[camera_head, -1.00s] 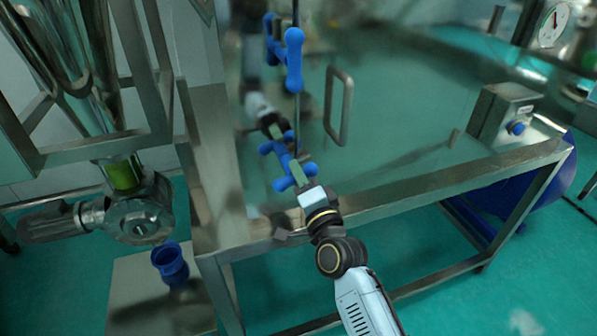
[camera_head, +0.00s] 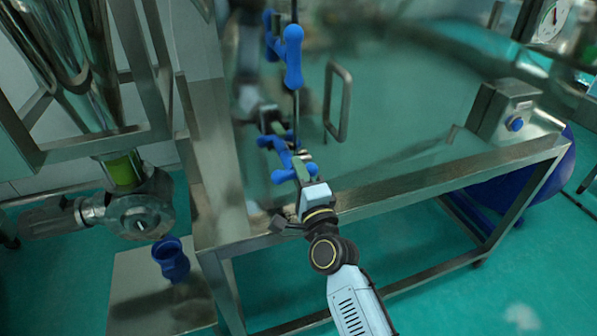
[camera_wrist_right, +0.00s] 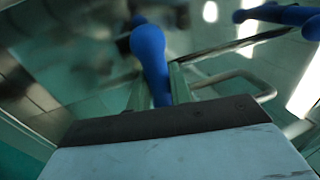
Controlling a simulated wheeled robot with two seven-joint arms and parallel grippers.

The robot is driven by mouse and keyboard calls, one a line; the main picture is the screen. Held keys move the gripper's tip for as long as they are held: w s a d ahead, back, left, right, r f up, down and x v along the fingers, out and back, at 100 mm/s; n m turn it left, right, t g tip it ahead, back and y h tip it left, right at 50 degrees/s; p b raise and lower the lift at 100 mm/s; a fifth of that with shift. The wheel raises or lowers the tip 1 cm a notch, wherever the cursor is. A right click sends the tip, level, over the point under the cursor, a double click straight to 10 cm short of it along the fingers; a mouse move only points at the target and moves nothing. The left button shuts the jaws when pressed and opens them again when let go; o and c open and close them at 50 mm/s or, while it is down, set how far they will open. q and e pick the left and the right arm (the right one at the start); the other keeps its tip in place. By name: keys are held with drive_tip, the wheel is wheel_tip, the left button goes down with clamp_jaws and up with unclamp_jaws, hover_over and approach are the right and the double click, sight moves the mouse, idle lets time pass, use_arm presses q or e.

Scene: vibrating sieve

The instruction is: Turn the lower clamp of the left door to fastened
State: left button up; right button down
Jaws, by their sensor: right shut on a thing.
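The lower clamp of the left door has a blue handle with rounded ends (camera_head: 282,176) and sits low on the shiny door, which mirrors it. My right gripper (camera_head: 301,167) is shut on this handle, coming from below right. In the right wrist view the blue handle (camera_wrist_right: 150,58) stands between the two greenish fingers (camera_wrist_right: 158,92). The fingers hide part of the handle in the head view. The upper clamp (camera_head: 293,56) is a blue handle standing nearly upright above. My left gripper is not in view.
A metal door handle (camera_head: 338,103) stands right of the clamps. The steel frame rail (camera_head: 400,186) runs below the door. A valve (camera_head: 140,215) and a blue cup-like fitting (camera_head: 171,259) are at the left. A steel box (camera_head: 503,110) stands at the right.

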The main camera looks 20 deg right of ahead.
drive_tip(key=c, duration=1.3)
unclamp_jaws()
drive_tip(key=s+f+b, duration=0.1)
drive_tip(key=s, duration=0.7)
drive_tip(key=s+f+b, duration=0.1)
drive_tip(key=s, duration=0.4)
drive_tip(key=shift+d+f+b, duration=0.2)
drive_tip(key=shift+f+b, duration=0.1)
